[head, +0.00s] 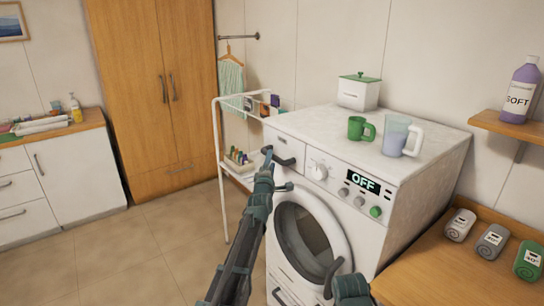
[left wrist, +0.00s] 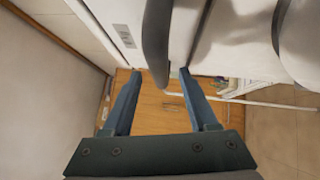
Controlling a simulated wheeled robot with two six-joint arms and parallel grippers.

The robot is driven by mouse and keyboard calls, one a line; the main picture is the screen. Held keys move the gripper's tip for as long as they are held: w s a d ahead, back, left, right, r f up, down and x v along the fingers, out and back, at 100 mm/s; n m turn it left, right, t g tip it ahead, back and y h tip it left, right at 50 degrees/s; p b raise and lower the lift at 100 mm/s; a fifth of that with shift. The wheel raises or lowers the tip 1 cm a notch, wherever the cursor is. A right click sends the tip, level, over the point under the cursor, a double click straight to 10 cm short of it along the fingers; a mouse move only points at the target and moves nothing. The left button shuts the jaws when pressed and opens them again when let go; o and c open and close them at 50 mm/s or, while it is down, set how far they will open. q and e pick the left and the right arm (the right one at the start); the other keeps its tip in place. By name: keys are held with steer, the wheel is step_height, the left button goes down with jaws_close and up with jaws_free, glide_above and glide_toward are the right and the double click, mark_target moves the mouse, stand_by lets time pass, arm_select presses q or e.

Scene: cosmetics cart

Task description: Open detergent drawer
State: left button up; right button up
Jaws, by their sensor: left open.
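The detergent drawer (head: 278,143) is at the upper left of the white washing machine's front and looks shut, flush with the panel. Its dark curved handle (head: 287,160) sticks out from it. My left gripper (head: 267,155) is open at the left end of the handle. In the left wrist view the handle (left wrist: 157,40) comes down between the two spread fingertips of the left gripper (left wrist: 160,74), with gaps showing on both sides. A dark teal part of my right arm (head: 351,288) shows at the bottom edge; its fingers cannot be made out.
The washing machine (head: 330,130) carries a green mug (head: 356,128), a clear pitcher (head: 395,136) and a white lidded box (head: 358,92). A white cart (head: 219,140) stands close to its left. A wooden counter (head: 440,275) is at the right. The floor (head: 150,255) at the left is clear.

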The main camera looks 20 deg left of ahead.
arm_select(q)
steer(key=w, duration=0.3)
steer(key=shift+w+a+r, duration=0.15)
steer(key=shift+a+r, duration=0.1)
jaws_close()
stand_by(1.2)
